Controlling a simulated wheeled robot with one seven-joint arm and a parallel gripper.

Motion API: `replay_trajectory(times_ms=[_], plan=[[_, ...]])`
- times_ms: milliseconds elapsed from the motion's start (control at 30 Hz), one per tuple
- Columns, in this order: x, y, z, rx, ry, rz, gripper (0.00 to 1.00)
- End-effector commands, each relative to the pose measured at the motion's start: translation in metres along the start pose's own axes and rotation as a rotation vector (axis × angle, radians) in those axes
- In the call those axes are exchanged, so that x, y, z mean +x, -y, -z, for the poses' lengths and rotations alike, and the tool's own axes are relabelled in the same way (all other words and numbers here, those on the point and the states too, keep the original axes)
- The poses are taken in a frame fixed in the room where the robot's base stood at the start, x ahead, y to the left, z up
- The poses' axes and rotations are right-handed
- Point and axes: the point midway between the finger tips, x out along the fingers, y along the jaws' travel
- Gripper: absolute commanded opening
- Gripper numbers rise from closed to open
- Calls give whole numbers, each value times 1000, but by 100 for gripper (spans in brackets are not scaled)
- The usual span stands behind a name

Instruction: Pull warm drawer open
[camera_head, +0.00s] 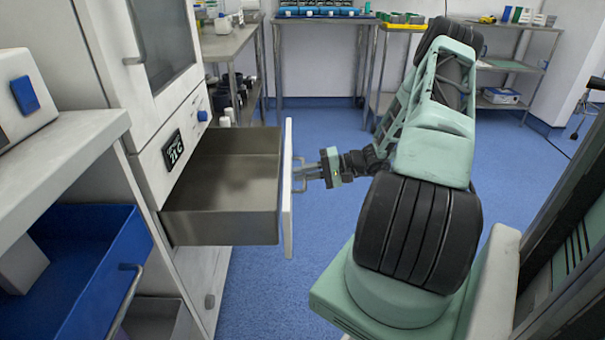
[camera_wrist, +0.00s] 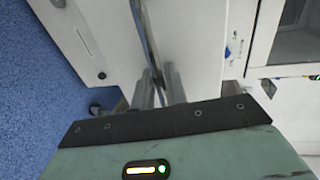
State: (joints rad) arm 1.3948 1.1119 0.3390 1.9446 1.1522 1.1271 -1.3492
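The warm drawer (camera_head: 220,215) is a grey metal drawer with a white front panel (camera_head: 287,190). It stands pulled well out of the white cabinet (camera_head: 150,145), and its inside looks empty. My gripper (camera_head: 308,170) is at the handle on the outer face of the drawer front. In the wrist view, my gripper's two fingers (camera_wrist: 158,88) are close together on either side of the thin metal handle (camera_wrist: 148,40), with the white drawer front behind. The fingers appear shut on the handle, though the exact contact is partly hidden.
A blue open drawer (camera_head: 85,265) sits at the lower left, under a grey counter (camera_head: 60,155). A metal side table (camera_head: 228,42) with dark bottles stands behind the cabinet. Benches line the back wall.

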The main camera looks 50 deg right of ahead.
Motion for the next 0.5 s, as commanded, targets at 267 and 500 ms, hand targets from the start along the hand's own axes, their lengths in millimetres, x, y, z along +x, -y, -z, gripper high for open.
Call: replay_trajectory(times_ms=[267, 500], plan=[[0, 0, 0, 0, 0, 0, 15], [-25, 1, 1, -1, -5, -1, 15]])
